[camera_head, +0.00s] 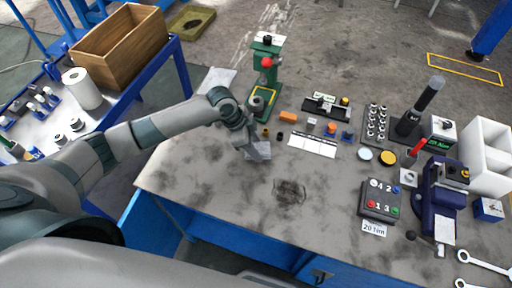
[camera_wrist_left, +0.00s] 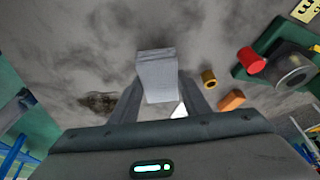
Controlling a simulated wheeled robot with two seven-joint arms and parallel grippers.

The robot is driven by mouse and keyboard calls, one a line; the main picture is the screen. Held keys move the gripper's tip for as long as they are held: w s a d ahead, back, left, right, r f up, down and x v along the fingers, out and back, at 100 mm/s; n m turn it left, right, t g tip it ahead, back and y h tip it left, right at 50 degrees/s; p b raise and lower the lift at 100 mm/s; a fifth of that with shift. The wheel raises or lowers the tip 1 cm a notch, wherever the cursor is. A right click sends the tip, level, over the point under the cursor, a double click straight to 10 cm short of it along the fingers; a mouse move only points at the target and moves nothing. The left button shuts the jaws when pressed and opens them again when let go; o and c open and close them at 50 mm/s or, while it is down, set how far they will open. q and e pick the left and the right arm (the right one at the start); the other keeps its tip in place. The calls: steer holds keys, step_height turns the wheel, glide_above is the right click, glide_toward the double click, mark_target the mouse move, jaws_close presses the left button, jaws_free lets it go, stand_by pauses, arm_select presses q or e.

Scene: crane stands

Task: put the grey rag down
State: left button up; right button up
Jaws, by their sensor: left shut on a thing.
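The grey rag (camera_head: 259,151) is a small folded light-grey piece at the left part of the grey worktop (camera_head: 225,178) in the head view. In the left wrist view the rag (camera_wrist_left: 157,76) sits between the two fingers of my left gripper (camera_wrist_left: 160,95). My left gripper (camera_head: 250,146) is shut on the rag, low over the worktop. I cannot tell whether the rag touches the surface. My right gripper does not show.
A green press (camera_head: 265,75) stands behind the gripper. An orange block (camera_head: 288,117), a white sheet (camera_head: 312,145) and small parts lie to the right. A numbered button box (camera_head: 381,200) and blue vise (camera_head: 440,195) stand farther right. The front middle worktop is clear.

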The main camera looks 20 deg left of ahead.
arm_select(q)
steer(key=shift+f, duration=0.55)
steer(key=shift+s+f, duration=0.1)
steer(key=shift+f, duration=0.25)
